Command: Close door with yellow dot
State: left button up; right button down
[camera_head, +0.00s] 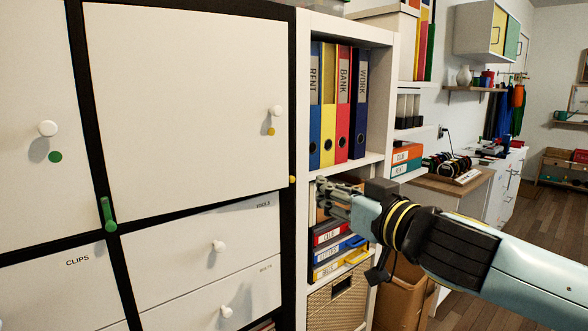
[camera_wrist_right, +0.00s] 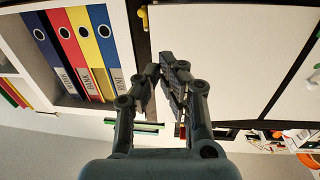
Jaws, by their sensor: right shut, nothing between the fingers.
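The white door (camera_head: 190,100) with the yellow dot (camera_head: 271,131) fills the upper left of the head view. It has a white round knob (camera_head: 276,111) above the dot. It looks about flush with its black frame (camera_head: 292,120); a small gap cannot be ruled out. A small yellow piece (camera_head: 292,180) sits on the frame by the door's lower right corner. My right gripper (camera_head: 320,187) is shut and empty, in front of the shelf just right of the frame. In the wrist view, the gripper (camera_wrist_right: 166,62) is near the frame beside a white panel (camera_wrist_right: 225,50). My left gripper is out of view.
White drawers (camera_head: 200,245) lie below. Colored binders (camera_head: 328,105) stand in the open shelf right of the frame, above several labelled boxes (camera_head: 328,233).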

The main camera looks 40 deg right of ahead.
aim_at(280, 168)
jog(key=w+p, duration=0.1)
jog(key=w, duration=0.4)
jog(key=w+p, duration=0.2)
jog(key=w, duration=0.3)
jog(key=shift+w+d+r, duration=0.2)
jog(key=shift+w, duration=0.05)
jog(key=shift+w+f+p, duration=0.15)
jog(key=shift+w+p, duration=0.3)
jog(key=shift+w, duration=0.75)
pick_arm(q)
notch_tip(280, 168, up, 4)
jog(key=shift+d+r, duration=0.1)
